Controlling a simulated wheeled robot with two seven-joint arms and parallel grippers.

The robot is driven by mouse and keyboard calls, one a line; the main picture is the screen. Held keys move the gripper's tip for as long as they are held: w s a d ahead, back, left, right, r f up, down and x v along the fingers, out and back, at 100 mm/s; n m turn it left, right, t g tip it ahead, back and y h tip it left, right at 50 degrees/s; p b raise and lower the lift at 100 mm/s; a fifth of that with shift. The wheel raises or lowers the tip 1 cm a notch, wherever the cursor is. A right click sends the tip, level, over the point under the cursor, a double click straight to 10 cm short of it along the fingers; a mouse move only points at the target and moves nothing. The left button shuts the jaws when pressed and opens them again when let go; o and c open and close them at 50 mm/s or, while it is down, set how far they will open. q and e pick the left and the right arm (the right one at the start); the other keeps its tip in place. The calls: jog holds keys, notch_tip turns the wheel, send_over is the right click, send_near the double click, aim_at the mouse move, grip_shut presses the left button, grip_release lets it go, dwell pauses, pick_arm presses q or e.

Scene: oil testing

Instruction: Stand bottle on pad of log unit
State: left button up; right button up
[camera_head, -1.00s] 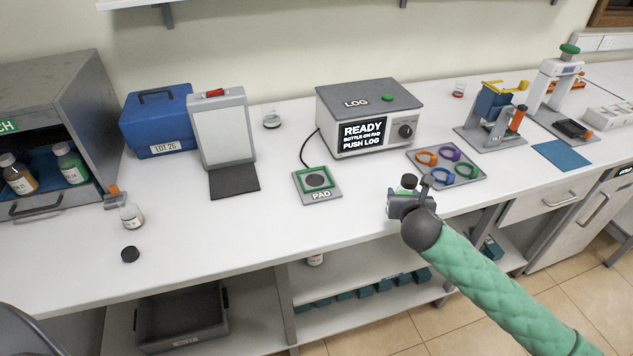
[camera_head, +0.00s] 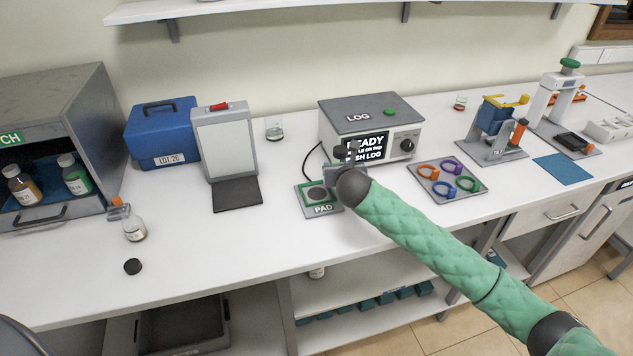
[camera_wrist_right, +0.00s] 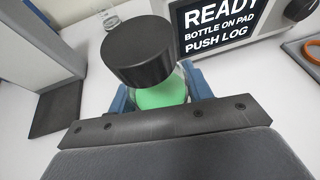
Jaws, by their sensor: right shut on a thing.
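The log unit (camera_head: 345,115) is a grey box with a green button on top and a screen reading READY, bottle on pad, push LOG. Its pad (camera_head: 322,210) is a small grey plate with a green square and a dark round spot, labelled PAD. My right gripper (camera_head: 343,168) is over the pad's right rear edge. It is shut on a bottle with a black cap (camera_wrist_right: 138,50) and green contents (camera_wrist_right: 160,92), seen in the right wrist view. My gripper mostly hides the bottle in the head view, so contact with the pad cannot be told. My left gripper is out of view.
A tray of coloured rings (camera_head: 440,193) lies right of the pad. A grey upright stand with a dark base (camera_head: 237,195) and a blue box (camera_head: 160,135) are to the left.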

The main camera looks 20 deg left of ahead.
jog(key=p, duration=0.2)
send_over(317, 191)
notch_tip(317, 191, down, 4)
jog(key=shift+a+r, duration=0.15)
jog(key=shift+f+p, duration=0.45)
jog(key=shift+f, duration=0.25)
jog(key=shift+f+p, duration=0.5)
jog(key=shift+f, duration=0.45)
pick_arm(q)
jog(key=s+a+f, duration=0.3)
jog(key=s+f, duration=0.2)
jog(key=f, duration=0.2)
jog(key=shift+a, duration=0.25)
pick_arm(e)
jog(key=shift+f, duration=0.45)
jog(key=o, duration=1)
jog(key=shift+f, duration=0.1)
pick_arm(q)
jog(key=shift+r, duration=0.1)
